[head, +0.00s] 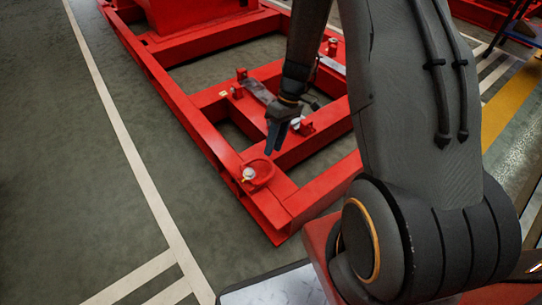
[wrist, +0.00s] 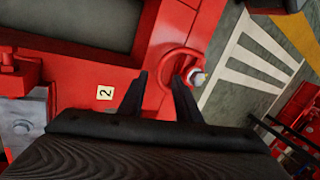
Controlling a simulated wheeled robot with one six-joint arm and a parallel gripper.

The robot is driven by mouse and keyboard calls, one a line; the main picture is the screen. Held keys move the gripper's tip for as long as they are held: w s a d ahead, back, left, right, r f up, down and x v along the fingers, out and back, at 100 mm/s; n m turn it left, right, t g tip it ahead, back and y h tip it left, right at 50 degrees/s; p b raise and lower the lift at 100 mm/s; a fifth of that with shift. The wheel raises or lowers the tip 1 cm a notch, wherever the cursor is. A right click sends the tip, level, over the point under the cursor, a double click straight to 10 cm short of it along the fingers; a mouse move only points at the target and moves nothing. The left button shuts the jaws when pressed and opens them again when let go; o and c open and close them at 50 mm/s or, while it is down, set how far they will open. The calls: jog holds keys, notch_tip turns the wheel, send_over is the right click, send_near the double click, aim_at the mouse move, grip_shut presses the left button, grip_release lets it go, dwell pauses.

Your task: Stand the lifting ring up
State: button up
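The red lifting ring (head: 269,172) lies low and looks flat on the near corner of the red base frame (head: 215,137). A pale metal, bolt-like end (head: 248,175) shows at its left side. In the wrist view the ring (wrist: 167,65) is just beyond the fingertips, with the metal end (wrist: 197,77) to its right. My gripper (head: 275,148) is above the frame, a little behind the ring in the head view. In the wrist view its two dark fingers (wrist: 158,80) are apart with nothing between them. Part of the ring is hidden behind the right finger.
Open floor (head: 70,190) with white lines lies left of the frame.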

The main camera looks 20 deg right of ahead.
aim_at(269, 160)
jog(key=shift+b+x, duration=0.7)
jog(key=shift+x, duration=1.2)
grip_shut()
